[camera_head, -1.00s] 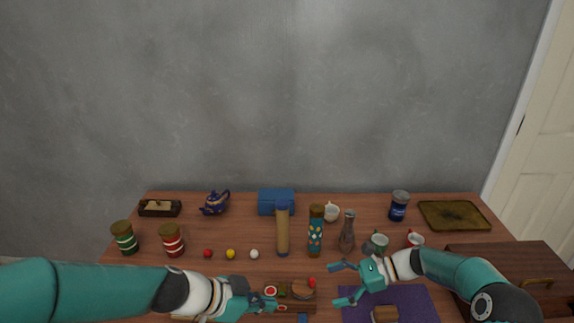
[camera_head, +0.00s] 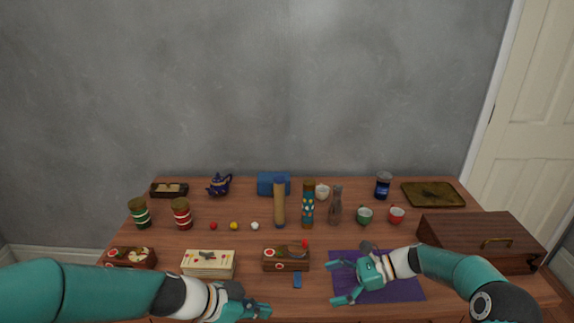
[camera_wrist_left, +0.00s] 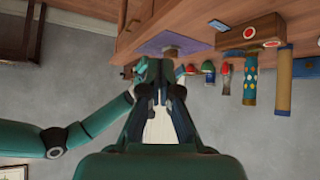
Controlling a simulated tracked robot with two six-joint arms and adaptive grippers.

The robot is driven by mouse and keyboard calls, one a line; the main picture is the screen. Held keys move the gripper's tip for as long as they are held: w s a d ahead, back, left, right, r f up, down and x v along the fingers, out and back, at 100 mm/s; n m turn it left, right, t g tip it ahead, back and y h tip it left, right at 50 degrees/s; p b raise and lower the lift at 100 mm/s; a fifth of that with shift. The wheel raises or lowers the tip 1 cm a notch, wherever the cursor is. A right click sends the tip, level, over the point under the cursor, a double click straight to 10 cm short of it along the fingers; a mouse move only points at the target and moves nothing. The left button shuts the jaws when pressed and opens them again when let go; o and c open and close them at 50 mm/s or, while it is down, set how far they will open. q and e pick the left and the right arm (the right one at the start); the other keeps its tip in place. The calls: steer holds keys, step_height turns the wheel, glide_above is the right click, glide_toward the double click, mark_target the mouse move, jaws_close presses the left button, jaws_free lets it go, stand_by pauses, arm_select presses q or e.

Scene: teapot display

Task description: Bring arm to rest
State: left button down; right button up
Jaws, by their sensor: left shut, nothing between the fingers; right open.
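My left gripper (camera_head: 262,311) is shut and empty at the front edge of the table (camera_head: 210,240), in front of the cream box. It also shows in the left wrist view (camera_wrist_left: 160,70), where the table appears upside down. My right gripper (camera_head: 338,282) is open, with its fingers pointing left at the left side of the purple mat (camera_head: 400,292). A dark round thing on the mat is partly hidden by the right gripper. No object is held by either gripper.
A cream box (camera_head: 208,263) and a wooden box (camera_head: 287,263) stand near the front. A brown chest (camera_head: 465,232) is at the right. Jars, a blue teapot (camera_head: 219,185), tall cylinders (camera_head: 280,203), cups and a tray (camera_head: 433,194) stand behind. Small balls lie mid-table, with bare wood around them.

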arm_select(q)
steer(key=s+a+f+n+g+y, duration=0.1)
steer(key=s+a+f+n+y, duration=0.1)
steer(key=s+f+n, duration=0.5)
steer(key=s+a+f+n+g+y, duration=0.2)
steer(key=s+a+f+n, duration=0.2)
steer(key=f, duration=1.4)
steer(key=s+n, duration=0.3)
steer(key=s, duration=0.4)
steer(key=shift+a+g+p, duration=0.3)
steer(key=shift+p, duration=0.1)
arm_select(e)
steer(key=s+f+n+h, duration=0.4)
steer(key=s+f+n, duration=0.4)
steer(key=s, duration=0.6)
steer(key=s+f+n+h, duration=0.5)
steer(key=s+f+n, duration=0.2)
steer(key=s+f, duration=0.5)
steer(key=s, duration=0.2)
steer(key=shift+s+d+n+t, duration=0.3)
steer(key=shift+s+d+n, duration=0.05)
steer(key=shift+n, duration=0.05)
arm_select(q)
steer(key=shift+f, duration=0.15)
